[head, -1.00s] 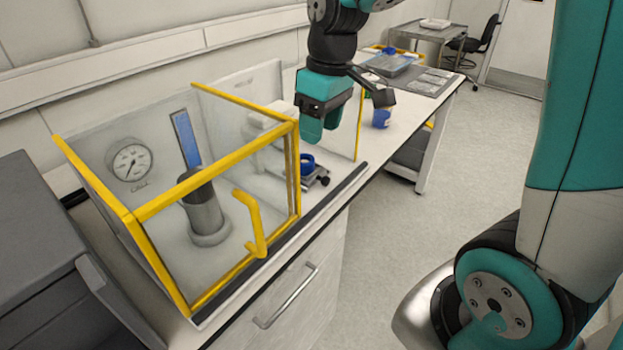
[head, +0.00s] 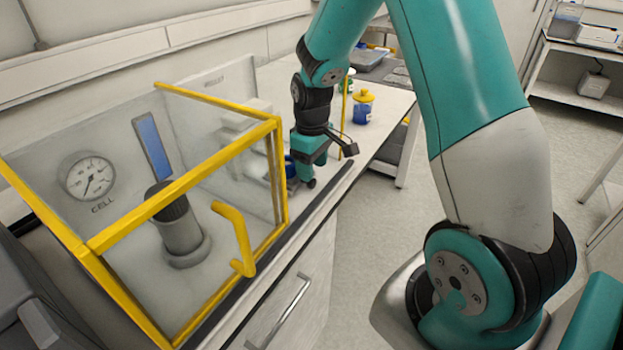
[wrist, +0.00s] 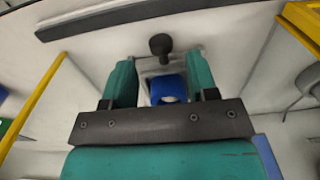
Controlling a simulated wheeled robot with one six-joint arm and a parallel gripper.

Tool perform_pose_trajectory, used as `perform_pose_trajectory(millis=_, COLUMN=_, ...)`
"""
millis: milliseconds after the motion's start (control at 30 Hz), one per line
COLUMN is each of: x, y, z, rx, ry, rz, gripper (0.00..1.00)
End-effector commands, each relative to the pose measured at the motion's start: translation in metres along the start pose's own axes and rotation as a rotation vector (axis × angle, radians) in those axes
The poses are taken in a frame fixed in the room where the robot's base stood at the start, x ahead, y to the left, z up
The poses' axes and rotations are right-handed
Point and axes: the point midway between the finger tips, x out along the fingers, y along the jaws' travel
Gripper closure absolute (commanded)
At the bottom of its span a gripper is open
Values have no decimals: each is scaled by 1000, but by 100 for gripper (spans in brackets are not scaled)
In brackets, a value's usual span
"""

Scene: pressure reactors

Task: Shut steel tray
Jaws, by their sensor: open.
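The steel tray (wrist: 178,62) shows in the wrist view as a small pale metal frame with a black knob (wrist: 160,46) at its outer end. A blue round piece (wrist: 168,89) sits in it. In the head view my gripper hides most of the tray, and a bit of the blue piece (head: 290,166) shows beside it. My gripper (wrist: 159,62) is open and points down over the tray, its teal fingers on either side of it in the picture. The knob lies just beyond the fingertips. I cannot tell whether the fingers touch the tray. My gripper (head: 305,182) is low over the bench front.
A yellow-framed clear enclosure (head: 200,185) with a yellow handle (head: 237,235) stands close on the left. A blue jar with a yellow lid (head: 362,107) stands farther back on the bench. A dark strip (head: 325,194) lines the bench's front edge.

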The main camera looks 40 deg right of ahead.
Motion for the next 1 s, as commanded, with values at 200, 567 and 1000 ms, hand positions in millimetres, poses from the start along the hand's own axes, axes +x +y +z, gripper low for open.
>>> perform_pose_trajectory(millis=200, x=34, y=-1, z=0, rx=-1, ry=-2, rz=-1, gripper=47)
perform_pose_trajectory(millis=567, x=44, y=-1, z=-1, rx=-1, ry=1, rz=0, gripper=47)
perform_pose_trajectory(millis=1000, x=44, y=0, z=-1, rx=1, ry=1, rz=0, gripper=100)
